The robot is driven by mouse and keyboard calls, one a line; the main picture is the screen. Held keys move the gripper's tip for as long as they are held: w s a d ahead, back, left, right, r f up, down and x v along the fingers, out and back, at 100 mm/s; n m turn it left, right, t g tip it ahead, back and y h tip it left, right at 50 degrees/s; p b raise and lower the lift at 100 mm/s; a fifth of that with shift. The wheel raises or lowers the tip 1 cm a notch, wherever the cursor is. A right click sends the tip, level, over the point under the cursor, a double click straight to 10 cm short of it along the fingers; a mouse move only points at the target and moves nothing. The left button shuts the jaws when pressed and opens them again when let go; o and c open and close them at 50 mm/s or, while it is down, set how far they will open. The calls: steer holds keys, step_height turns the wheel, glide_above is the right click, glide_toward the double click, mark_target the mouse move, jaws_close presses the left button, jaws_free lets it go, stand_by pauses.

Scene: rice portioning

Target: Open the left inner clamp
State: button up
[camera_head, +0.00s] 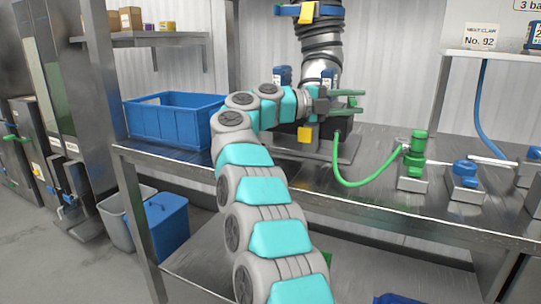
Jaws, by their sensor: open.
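The machine (308,42) stands on the steel bench with a black ribbed hose section and a dark lower housing. Yellow and blue fittings show on it: one at the top (306,12), a yellow one low down (305,135), and a blue one on its left side (282,75). I cannot tell which of these is the left inner clamp. My gripper (357,101) is in front of the machine, with two green fingers pointing right, apart and with nothing seen between them. My arm and gripper hide part of the machine's middle.
A blue crate (175,122) stands on the bench (270,173) at the left. A green hose (368,182) runs from the machine to a green pump (415,155); a blue pump (464,175) is farther right. Blue and grey bins stand on the floor, left.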

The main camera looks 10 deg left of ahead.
steer(key=shift+d+f+n+t+y+b, duration=0.1)
steer(key=shift+d+n+t+y+b, duration=0.2)
steer(key=shift+n+t+y, duration=0.4)
steer(key=shift+d+n+t+y+b, duration=0.2)
steer(key=shift+n+t, duration=0.3)
steer(key=shift+t, duration=0.5)
